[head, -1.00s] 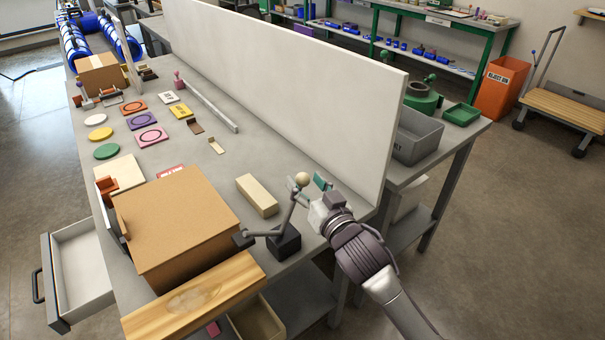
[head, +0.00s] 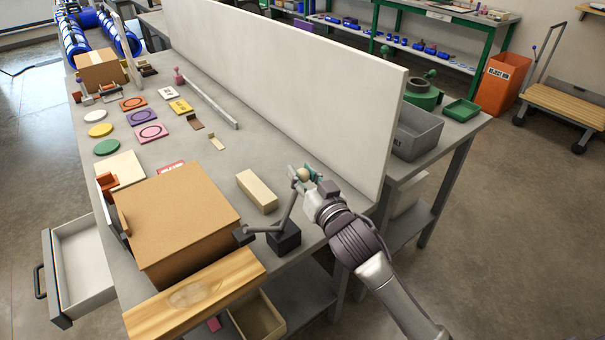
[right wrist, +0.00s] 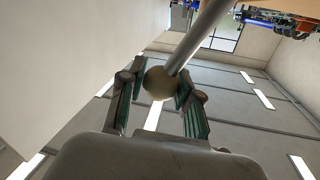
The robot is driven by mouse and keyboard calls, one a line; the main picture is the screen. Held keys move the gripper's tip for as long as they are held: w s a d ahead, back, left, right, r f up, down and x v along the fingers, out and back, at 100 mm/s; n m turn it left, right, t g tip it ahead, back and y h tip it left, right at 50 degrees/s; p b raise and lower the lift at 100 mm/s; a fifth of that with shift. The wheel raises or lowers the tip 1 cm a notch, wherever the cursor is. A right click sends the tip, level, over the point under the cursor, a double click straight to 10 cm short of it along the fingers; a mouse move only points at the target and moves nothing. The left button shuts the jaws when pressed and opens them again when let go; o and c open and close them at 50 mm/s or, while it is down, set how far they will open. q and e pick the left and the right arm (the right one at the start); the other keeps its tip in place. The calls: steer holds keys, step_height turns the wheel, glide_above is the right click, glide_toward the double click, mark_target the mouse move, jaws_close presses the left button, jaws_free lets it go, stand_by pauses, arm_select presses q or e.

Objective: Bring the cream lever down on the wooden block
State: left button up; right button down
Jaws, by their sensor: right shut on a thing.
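The lever has a cream ball knob (head: 303,174) on a grey arm that rises from a dark base (head: 285,239) near the right edge of the bench. The arm stands raised, tilted slightly right. The pale wooden block (head: 257,192) lies on the bench just left of the lever. My right gripper (head: 305,175) is shut on the knob. In the right wrist view the cream knob (right wrist: 160,83) sits between the two green-padded fingers, with the grey arm (right wrist: 201,34) running up from it. My left gripper is not in view.
A tall white panel (head: 290,95) stands behind the lever. A large cardboard box (head: 178,215) and a wooden board (head: 195,297) are at the front left. An open drawer (head: 80,262) sticks out at the left. Bare bench lies behind the block.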

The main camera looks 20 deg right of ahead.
steer(key=shift+s+a+r+n, duration=0.25)
steer(key=shift+a+n, duration=0.15)
steer(key=shift+a, duration=0.15)
steer(key=s+a+n+t, duration=0.1)
steer(key=s+a+n, duration=0.1)
steer(key=a+n, duration=0.4)
steer(key=shift+s+a+r+y, duration=0.15)
steer(key=shift+a+r+y, duration=0.15)
steer(key=shift+r+y, duration=0.1)
steer(key=shift+a, duration=0.1)
steer(key=c, duration=1)
jaws_free()
steer(key=shift+c, duration=0.2)
steer(key=shift+o, duration=1.3)
steer(key=shift+s+a, duration=0.1)
steer(key=shift+a, duration=0.1)
